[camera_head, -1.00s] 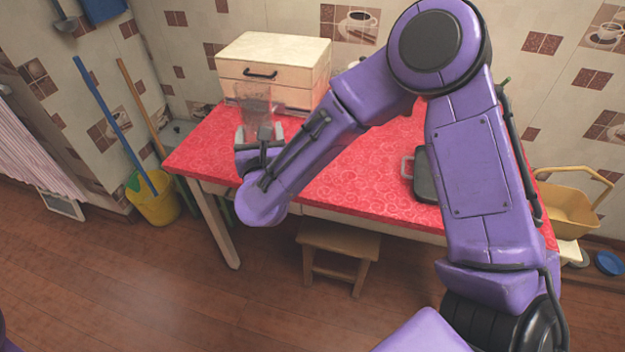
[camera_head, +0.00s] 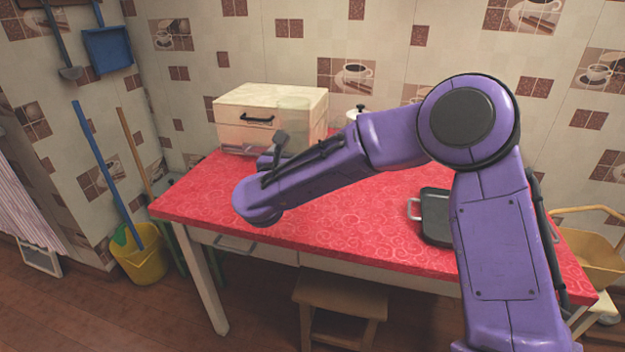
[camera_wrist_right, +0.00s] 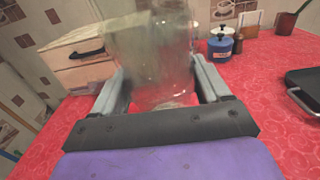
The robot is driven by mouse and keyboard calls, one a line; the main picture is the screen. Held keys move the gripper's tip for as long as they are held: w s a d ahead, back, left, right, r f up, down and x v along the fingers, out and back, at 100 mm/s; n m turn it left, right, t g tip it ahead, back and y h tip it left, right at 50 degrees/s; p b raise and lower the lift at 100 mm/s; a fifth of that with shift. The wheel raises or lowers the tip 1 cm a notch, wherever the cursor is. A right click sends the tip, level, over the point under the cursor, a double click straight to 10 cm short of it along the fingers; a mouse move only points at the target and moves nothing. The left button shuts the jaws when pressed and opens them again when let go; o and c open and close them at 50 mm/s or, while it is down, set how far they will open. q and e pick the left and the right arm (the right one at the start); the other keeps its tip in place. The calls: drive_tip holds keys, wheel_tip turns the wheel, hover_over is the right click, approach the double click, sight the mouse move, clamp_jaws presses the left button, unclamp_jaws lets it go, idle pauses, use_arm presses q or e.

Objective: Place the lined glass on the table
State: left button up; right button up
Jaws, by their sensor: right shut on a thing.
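The clear glass (camera_wrist_right: 155,65) stands upright between the two fingers of my right gripper (camera_wrist_right: 165,88) in the right wrist view. The gripper is shut on it. Lines on the glass cannot be made out. In the head view, the glass (camera_head: 293,116) shows faintly in front of the cream box, and my right gripper (camera_head: 282,146) is partly hidden by its own arm. The table (camera_head: 350,225) has a red patterned oilcloth. The glass is over its back left part; whether it touches the cloth cannot be told. My left gripper is not in view.
A cream box with a drawer (camera_head: 240,112) stands at the back left, close to the glass. A dark tray (camera_head: 436,215) lies to the right. A blue pot (camera_wrist_right: 221,45) stands at the back in the wrist view. The table's front middle is clear.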

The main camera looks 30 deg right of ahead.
drive_tip(key=d+f, duration=0.4)
drive_tip(key=f, duration=0.4)
drive_tip(key=shift+s+d+f, duration=0.15)
drive_tip(key=shift+s+f, duration=0.15)
drive_tip(key=shift+f, duration=0.1)
drive_tip(key=o, duration=1.5)
drive_tip(key=shift+f, duration=0.1)
drive_tip(key=shift+o, duration=0.2)
drive_tip(key=shift+s+a, duration=0.25)
drive_tip(key=shift+a, duration=0.05)
drive_tip(key=v, duration=1.1)
drive_tip(key=shift+s+r+b, duration=0.15)
drive_tip(key=shift+r+b, duration=0.05)
drive_tip(key=shift+b, duration=0.15)
